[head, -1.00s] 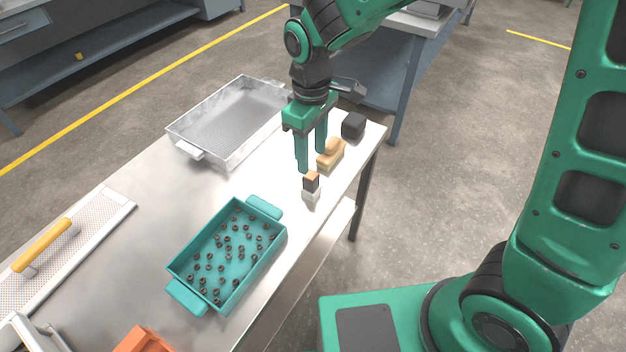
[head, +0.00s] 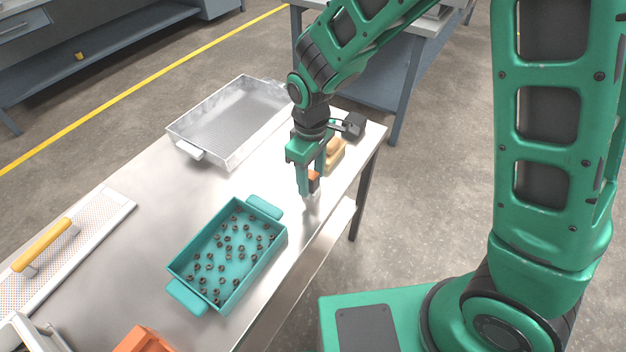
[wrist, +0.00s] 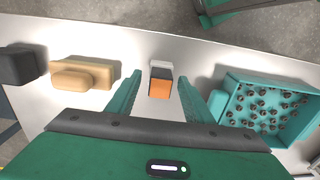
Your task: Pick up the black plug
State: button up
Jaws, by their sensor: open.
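A small upright block with a black body, which looks like the black plug (wrist: 162,76), has an orange top and a pale grey part at one end. In the wrist view it lies between the two fingers of my gripper (wrist: 159,80), with a gap on either side. In the head view my gripper (head: 311,183) is low over the table's right edge, pointing down and open. Its fingers hide much of the plug there, and the orange part (head: 314,181) shows beside them. I cannot tell how far the fingertips are above the table.
A tan wooden block (head: 335,157) and a dark block (head: 354,125) stand just behind my gripper. A teal tray (head: 181,270) of small dark rings is nearer, and a metal tray (head: 181,143) is at the back left. The table (head: 120,245) is bare between them.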

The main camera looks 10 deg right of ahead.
grip_shut()
jog(key=shift+r, duration=0.6)
jog(key=r, duration=0.1)
jog(key=a+r, duration=0.1)
jog(key=r, duration=0.1)
jog(key=shift+s+a+r, duration=0.1)
jog(key=shift+r, duration=0.2)
jog(key=s+a+r, duration=0.1)
jog(key=a+r, duration=0.5)
jog(key=a, duration=0.4)
jog(key=shift+s+a, duration=0.2)
jog(key=shift+s, duration=0.05)
